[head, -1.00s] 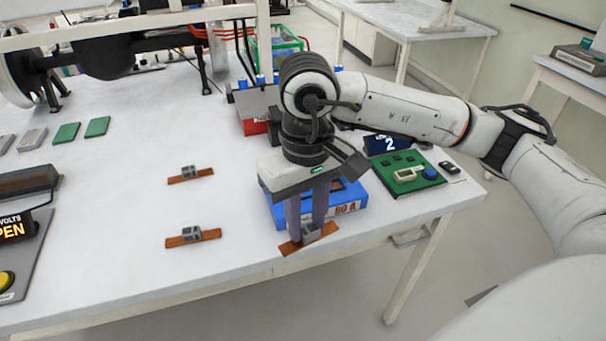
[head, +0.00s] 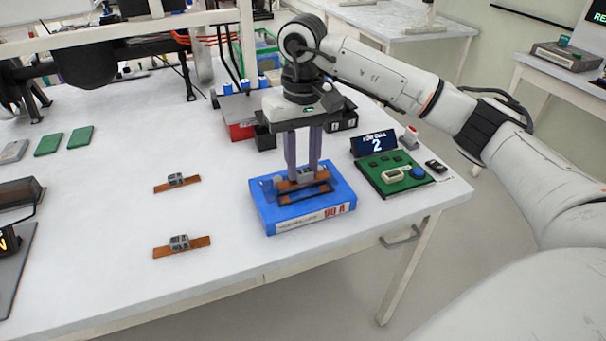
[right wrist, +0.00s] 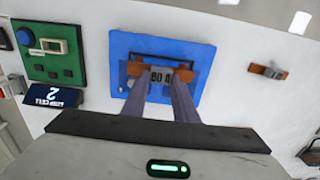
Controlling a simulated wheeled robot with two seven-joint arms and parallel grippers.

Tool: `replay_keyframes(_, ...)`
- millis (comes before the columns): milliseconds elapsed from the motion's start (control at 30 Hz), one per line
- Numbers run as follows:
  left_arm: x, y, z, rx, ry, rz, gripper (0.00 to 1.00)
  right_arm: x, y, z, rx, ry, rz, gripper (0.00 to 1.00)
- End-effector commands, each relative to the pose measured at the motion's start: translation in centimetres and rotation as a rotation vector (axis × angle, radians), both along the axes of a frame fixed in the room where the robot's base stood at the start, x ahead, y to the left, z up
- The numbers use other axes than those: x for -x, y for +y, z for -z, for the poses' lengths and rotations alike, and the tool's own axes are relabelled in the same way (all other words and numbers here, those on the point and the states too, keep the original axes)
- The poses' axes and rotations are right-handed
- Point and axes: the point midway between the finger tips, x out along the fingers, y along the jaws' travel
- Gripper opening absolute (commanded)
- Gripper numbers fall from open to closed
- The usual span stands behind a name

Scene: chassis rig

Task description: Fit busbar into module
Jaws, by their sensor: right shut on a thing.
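The blue module (head: 335,201) lies on the table near its front right edge, with a dark recess in its top; it also shows in the right wrist view (right wrist: 203,55). My right gripper (head: 305,172) points down over the module. It is shut on the grey block of an orange-brown busbar (head: 288,185), which also shows in the right wrist view (right wrist: 186,74). The busbar is at the recess; I cannot tell whether it touches the module. Two more busbars lie on the table, one farther back (head: 165,187) and one nearer (head: 164,251). My left gripper is out of view.
A green board (head: 388,180) with a blue button and a display (head: 374,144) reading 2 stand right of the module. Red and black bins (head: 240,131) stand behind it. Green pads (head: 78,138) lie at the left. The white table is clear around the two loose busbars.

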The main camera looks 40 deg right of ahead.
Motion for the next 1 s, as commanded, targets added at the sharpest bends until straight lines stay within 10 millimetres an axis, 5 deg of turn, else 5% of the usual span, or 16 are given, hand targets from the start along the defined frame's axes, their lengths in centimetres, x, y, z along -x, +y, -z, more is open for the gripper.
replay_keyframes(200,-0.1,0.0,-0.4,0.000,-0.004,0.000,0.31,0.1,0.0,3.0,0.001,0.004,-0.001,0.02)
replay_keyframes(500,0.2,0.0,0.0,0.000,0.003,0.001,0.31,0.1,0.0,3.3,0.001,0.001,0.000,0.02)
replay_keyframes(533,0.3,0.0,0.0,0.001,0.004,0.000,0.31,0.1,0.0,3.3,0.001,0.001,0.000,0.28)
replay_keyframes(633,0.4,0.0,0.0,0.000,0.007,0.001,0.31,0.1,0.0,3.3,0.001,0.002,0.000,0.45)
replay_keyframes(1000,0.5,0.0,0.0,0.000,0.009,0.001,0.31,0.0,0.0,2.8,0.000,0.000,0.000,0.45)
